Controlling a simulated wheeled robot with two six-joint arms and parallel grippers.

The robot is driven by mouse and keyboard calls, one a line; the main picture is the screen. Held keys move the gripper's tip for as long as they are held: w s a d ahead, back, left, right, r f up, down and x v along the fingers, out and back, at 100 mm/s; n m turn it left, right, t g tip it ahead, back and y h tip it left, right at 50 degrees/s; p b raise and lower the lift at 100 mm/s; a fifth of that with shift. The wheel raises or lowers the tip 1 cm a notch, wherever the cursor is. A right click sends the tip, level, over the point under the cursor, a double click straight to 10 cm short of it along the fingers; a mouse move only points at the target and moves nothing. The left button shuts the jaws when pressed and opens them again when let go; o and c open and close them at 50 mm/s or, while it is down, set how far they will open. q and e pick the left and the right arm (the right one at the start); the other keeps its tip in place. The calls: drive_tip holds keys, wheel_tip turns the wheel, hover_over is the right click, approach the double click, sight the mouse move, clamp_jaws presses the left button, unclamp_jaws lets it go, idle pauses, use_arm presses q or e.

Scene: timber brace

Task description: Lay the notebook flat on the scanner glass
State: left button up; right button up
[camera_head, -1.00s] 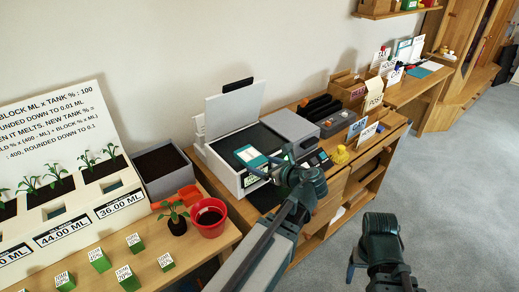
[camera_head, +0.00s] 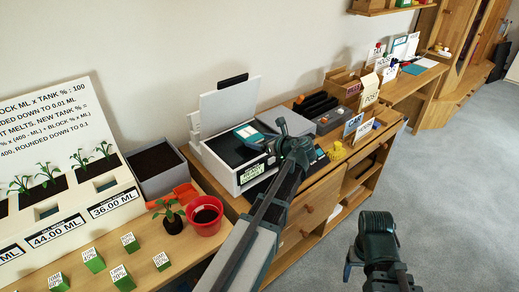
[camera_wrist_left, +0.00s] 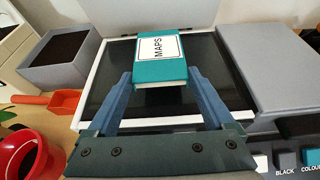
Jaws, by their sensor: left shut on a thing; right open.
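The teal notebook (camera_head: 247,133) with a white label, reading MAPS in the left wrist view (camera_wrist_left: 160,50), is held over the right back part of the scanner glass (camera_head: 224,150). My left gripper (camera_wrist_left: 161,76) is shut on its near part, one finger on each side edge. The cover faces up and looks roughly level. A dark reflection or shadow shows below it; I cannot tell whether it touches the glass. The scanner lid (camera_head: 230,107) stands open behind. My right gripper (camera_head: 360,262) is open and empty, low at the right, away from the furniture.
A grey box (camera_wrist_left: 270,75) adjoins the scanner on its right. A soil-filled grey bin (camera_head: 158,172), an orange scoop (camera_head: 184,193) and a red pot (camera_head: 205,215) stand to the left. Open grey floor (camera_head: 455,200) lies at the right.

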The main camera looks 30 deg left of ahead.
sight(260, 153)
use_arm(q)
wheel_tip(260, 153, down, 3)
drive_tip(key=shift+f+b, duration=0.2)
drive_tip(key=shift+b, duration=1)
drive_tip(key=shift+s+r, duration=0.1)
drive_tip(key=shift+r, duration=0.05)
use_arm(e)
wheel_tip(260, 153, down, 3)
drive_tip(key=shift+f, duration=0.1)
use_arm(q)
drive_tip(key=o, duration=1.1)
drive_tip(key=shift+f, duration=0.2)
drive_tip(key=shift+o, duration=0.2)
use_arm(e)
drive_tip(key=shift+f, duration=0.15)
use_arm(q)
drive_tip(key=shift+r, duration=0.15)
